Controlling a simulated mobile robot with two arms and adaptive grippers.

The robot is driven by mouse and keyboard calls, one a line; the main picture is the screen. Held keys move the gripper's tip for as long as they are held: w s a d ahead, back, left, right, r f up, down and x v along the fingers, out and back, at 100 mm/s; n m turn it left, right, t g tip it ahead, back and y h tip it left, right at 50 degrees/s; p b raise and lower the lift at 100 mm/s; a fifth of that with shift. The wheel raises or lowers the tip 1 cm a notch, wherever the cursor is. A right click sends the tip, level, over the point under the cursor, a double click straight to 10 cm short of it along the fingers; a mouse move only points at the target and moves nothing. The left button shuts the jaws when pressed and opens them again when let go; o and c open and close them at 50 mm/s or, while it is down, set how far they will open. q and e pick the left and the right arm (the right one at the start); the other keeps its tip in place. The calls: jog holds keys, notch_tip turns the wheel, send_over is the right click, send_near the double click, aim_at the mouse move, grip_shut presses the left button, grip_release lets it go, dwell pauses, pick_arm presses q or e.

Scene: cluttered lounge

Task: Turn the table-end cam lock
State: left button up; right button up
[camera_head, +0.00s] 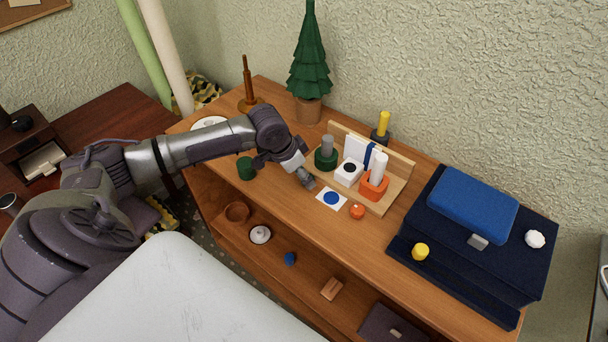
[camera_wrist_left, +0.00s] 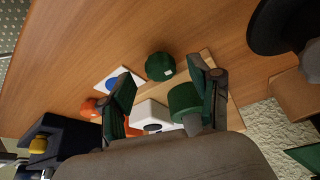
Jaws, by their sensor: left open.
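No part is clearly recognisable as the table-end cam lock. My left gripper (camera_head: 304,178) is above the wooden top, beside the front left of a shallow wooden tray (camera_head: 393,196). In the left wrist view the left gripper (camera_wrist_left: 161,68) is open, its fingers apart. A dark green round piece (camera_wrist_left: 160,66) shows between the fingertips; I cannot tell its distance. A green holder with a grey peg (camera_head: 326,155), a white block with a black disc (camera_head: 348,172) and an orange holder with a white cylinder (camera_head: 374,188) stand on the tray. My right gripper is not in view.
A white card with a blue dot (camera_head: 331,198) and an orange knob (camera_head: 357,212) lie in front of the tray. A navy case (camera_head: 460,250) fills the right end; a potted tree (camera_head: 309,70) stands behind. The front edge is open.

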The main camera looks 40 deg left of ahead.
pick_arm(q)
jog(key=shift+w+d+f, duration=0.1)
jog(key=shift+w+f, duration=0.15)
jog(key=shift+f, duration=0.45)
jog(key=c, duration=1.1)
jog(key=shift+r+n+p, duration=0.2)
jog(key=shift+n+p, duration=0.1)
jog(key=shift+p, duration=0.4)
jog(key=shift+c, duration=0.2)
jog(key=n+y+p, duration=0.1)
jog(key=n+p, duration=0.1)
jog(key=p, duration=0.1)
jog(key=n+y+p, duration=0.1)
jog(key=n+p, duration=0.2)
jog(key=p, duration=0.1)
jog(key=d+n+y+p, duration=0.1)
jog(key=n+p, duration=0.2)
jog(key=p, duration=0.1)
jog(key=shift+d+f+n+g+y+p, duration=0.15)
jog(key=shift+n+y+p, duration=0.25)
jog(key=shift+n+p, duration=0.45)
jog(key=shift+a+n+g+y+p, duration=0.15)
jog(key=shift+n+y+p, duration=0.35)
jog(key=shift+n, duration=0.45)
jog(key=shift+w, duration=0.1)
